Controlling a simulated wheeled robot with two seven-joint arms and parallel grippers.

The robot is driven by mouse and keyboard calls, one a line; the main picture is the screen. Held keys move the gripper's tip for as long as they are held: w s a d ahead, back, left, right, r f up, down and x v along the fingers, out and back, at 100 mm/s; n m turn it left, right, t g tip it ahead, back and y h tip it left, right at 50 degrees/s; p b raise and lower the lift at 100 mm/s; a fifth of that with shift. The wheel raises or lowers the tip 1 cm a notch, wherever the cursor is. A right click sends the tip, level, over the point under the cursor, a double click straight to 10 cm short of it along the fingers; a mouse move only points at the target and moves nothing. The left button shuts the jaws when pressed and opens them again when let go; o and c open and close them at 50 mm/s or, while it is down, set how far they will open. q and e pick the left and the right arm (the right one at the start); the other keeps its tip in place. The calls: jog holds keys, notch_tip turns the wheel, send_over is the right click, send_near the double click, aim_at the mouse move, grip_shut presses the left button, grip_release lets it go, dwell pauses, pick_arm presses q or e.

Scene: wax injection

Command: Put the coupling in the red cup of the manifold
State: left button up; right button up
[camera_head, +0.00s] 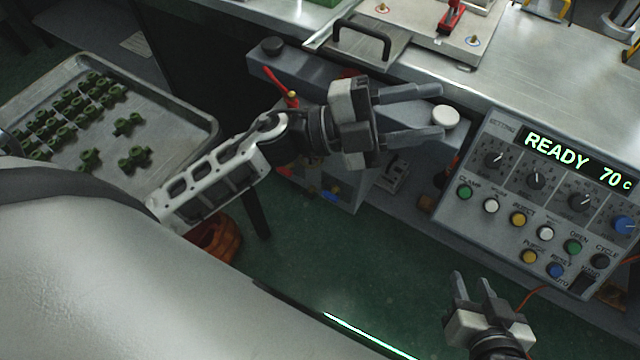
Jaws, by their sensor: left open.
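I cannot make out a coupling, a manifold or a red cup in this view. My left gripper (442,112) reaches in from the left above the grey machine front.
A metal tray (180,157) at left holds many small green fittings (128,123). A control panel (522,176) reading "READY 70 C" stands at right. The steel bench (560,75) bears a plate with a black handle (362,38) and a red clamp (451,17). Green floor shows below.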

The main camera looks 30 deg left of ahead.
pick_arm(q)
jog(key=s+a+f+n+t+y, duration=0.1)
jog(key=a+f+n+t+y, duration=0.2)
jog(key=a+f+n+y, duration=0.55)
jog(key=s+a+f+n+t+y, duration=0.1)
jog(key=f+n+t+y, duration=0.35)
jog(key=n, duration=0.85)
jog(key=s+f+n+g+y, duration=0.2)
jog(key=s+f+g, duration=0.4)
jog(key=f, duration=0.3)
jog(key=shift+s+d+n+y, duration=0.3)
jog(key=shift+s+n, duration=0.05)
jog(key=shift+s, duration=0.3)
